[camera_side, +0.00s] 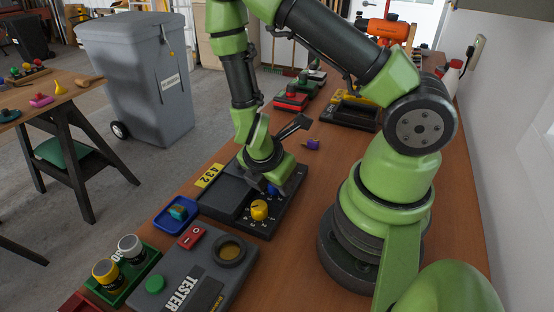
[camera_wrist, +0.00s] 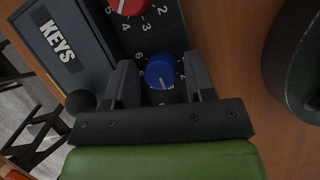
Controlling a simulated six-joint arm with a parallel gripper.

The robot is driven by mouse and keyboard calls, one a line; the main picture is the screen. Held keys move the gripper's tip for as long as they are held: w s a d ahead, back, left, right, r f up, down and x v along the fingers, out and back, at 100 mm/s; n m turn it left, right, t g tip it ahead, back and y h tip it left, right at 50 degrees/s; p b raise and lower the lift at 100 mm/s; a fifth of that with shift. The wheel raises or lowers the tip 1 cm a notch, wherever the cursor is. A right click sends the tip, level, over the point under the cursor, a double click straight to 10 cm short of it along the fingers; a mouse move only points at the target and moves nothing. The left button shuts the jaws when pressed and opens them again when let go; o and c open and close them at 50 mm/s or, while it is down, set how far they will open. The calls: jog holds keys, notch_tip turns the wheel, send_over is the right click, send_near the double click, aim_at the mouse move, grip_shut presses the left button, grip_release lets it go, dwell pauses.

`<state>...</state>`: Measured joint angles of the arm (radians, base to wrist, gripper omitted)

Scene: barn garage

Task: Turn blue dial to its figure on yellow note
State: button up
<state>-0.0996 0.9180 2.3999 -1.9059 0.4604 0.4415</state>
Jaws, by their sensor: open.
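The blue dial (camera_wrist: 160,70) sits on a dark panel (camera_wrist: 152,32) with white figures around it. Its pale mark points toward the bottom of the wrist picture; the figure there is hard to read. My gripper (camera_wrist: 158,64) is open, with one finger on each side of the blue dial; I cannot tell whether they touch it. In the side view my gripper (camera_side: 268,180) is low over the panel, and the blue dial (camera_side: 272,190) is partly hidden. The yellow note (camera_side: 208,176) at the panel's left end appears to read 432.
A red dial (camera_wrist: 130,4) and a yellow dial (camera_side: 259,210) share the panel. A box marked KEYS (camera_wrist: 60,45) adjoins it. A blue tray (camera_side: 163,222), a grey tester (camera_side: 222,268) and a purple piece (camera_side: 311,144) lie nearby. Bare bench shows right of the panel.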

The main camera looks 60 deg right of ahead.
jog(key=shift+w+m, duration=0.15)
jog(key=shift+m, duration=0.15)
